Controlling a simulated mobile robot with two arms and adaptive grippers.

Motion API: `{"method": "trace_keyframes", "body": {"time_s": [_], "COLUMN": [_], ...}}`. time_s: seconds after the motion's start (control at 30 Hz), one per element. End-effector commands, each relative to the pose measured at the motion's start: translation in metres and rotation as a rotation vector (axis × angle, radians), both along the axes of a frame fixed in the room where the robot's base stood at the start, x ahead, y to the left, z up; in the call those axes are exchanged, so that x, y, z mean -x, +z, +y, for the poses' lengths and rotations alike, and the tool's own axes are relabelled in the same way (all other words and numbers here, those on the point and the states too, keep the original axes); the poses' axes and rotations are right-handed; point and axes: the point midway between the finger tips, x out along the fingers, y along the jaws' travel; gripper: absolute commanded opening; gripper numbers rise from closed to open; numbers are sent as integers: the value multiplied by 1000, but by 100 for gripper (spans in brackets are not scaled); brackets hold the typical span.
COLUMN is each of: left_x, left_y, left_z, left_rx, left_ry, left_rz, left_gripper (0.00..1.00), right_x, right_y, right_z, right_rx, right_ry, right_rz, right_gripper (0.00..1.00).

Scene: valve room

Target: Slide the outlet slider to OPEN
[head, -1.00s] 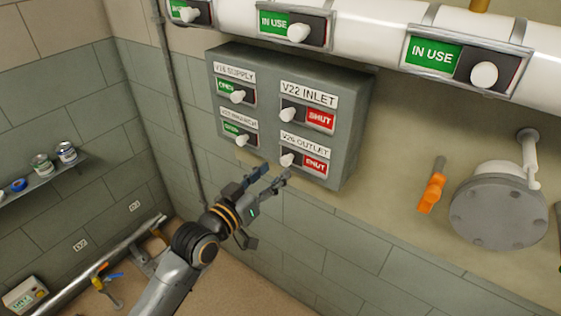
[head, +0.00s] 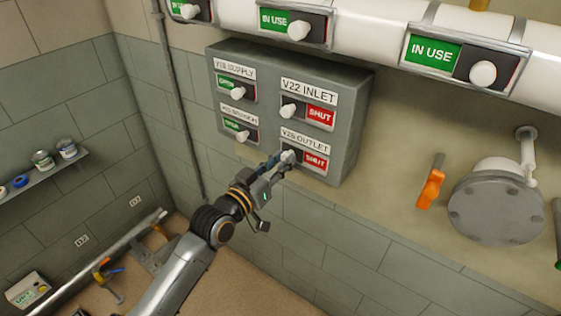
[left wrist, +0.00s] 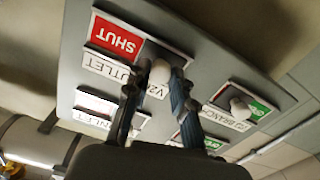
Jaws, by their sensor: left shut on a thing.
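The outlet slider is the lower right one on the grey valve panel (head: 352,140). Its red SHUT plate (head: 316,161) shows to the right of its white knob (head: 288,157). My left gripper (head: 281,162) is at that knob, shut on it. In the left wrist view the panel appears upside down, and the white knob (left wrist: 160,72) sits between the two fingertips of my left gripper (left wrist: 155,88), beside the red SHUT plate (left wrist: 117,40). My right gripper is in neither view.
The V22 inlet slider (head: 289,111) above shows SHUT. Two sliders on the left, supply (head: 237,94) and a branch one (head: 242,136), show green plates. A white pipe (head: 364,30) with IN USE sliders runs above. An orange handle (head: 431,187) and round flange (head: 497,208) are at right.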

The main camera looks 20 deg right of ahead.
Motion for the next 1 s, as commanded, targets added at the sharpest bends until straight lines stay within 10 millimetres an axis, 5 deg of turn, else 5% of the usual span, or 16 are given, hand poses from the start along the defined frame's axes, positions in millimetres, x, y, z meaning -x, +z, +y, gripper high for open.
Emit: {"method": "trace_keyframes", "body": {"time_s": [0.17,0.5,0.8,0.83,0.93,1.0], "left_x": [4,49,52,52,52,52], "left_y": [1,1,-2,-2,-2,-1], "left_z": [-3,-38,-41,-41,-40,-40], "left_rx": [1,0,-1,-1,-1,-1], "left_ry": [-1,-2,-3,-3,-3,-3], "left_rz": [2,4,2,2,3,2], "left_gripper": [0,0,0,25,46,47], "right_x": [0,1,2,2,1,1], "right_y": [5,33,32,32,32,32], "right_z": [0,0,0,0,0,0], "right_rx": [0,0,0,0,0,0], "right_ry": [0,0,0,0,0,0], "right_rz": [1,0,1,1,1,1], "right_gripper": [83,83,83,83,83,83]}}
